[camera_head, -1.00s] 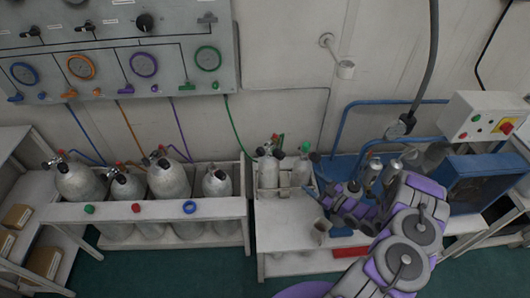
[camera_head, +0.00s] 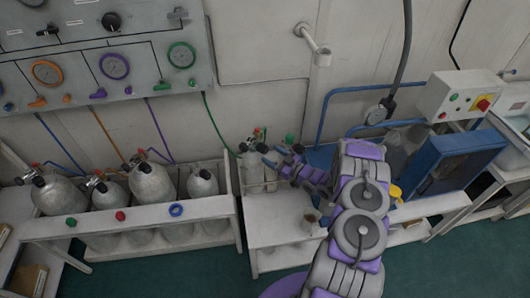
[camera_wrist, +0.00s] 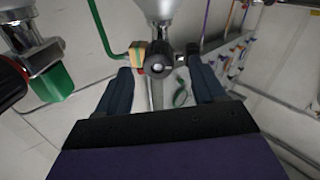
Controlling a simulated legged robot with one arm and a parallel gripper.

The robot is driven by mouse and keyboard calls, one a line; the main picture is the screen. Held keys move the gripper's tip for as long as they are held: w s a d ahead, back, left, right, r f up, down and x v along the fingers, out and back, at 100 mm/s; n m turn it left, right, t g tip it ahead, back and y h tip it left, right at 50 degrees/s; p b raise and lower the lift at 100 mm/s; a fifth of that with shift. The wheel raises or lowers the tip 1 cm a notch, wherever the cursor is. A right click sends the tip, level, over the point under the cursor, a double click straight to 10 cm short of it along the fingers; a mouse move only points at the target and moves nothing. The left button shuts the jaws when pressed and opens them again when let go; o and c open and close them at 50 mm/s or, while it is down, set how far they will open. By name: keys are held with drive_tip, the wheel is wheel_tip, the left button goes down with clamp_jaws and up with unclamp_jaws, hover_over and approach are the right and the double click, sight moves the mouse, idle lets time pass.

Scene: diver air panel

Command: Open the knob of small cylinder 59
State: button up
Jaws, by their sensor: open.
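Small grey cylinders (camera_head: 250,164) stand in a white rack on the white table, partly hidden by my arm. No number is readable on them. My gripper (camera_head: 274,158) is open at their valves. In the wrist view, the open fingers (camera_wrist: 162,84) are on either side of a black round knob (camera_wrist: 157,65) on a metal valve, with a gap to each finger. The grey body of a cylinder (camera_wrist: 156,8) shows above this valve. A second valve with a black and red knob (camera_wrist: 10,82) and a green part (camera_wrist: 52,82) is at the left.
Large cylinders (camera_head: 152,182) stand in a white rack at the left, below the gauge panel (camera_head: 120,45). A green hose (camera_head: 216,125) runs down towards the small cylinders. A blue box (camera_head: 452,160) and a control box (camera_head: 465,98) are at the right.

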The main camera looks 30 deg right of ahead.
sight(267, 151)
drive_tip(key=x, duration=0.3)
drive_tip(key=shift+w+d, duration=0.1)
drive_tip(key=shift+w, duration=0.2)
drive_tip(key=shift+w+a, duration=0.25)
drive_tip(key=shift+w, duration=0.1)
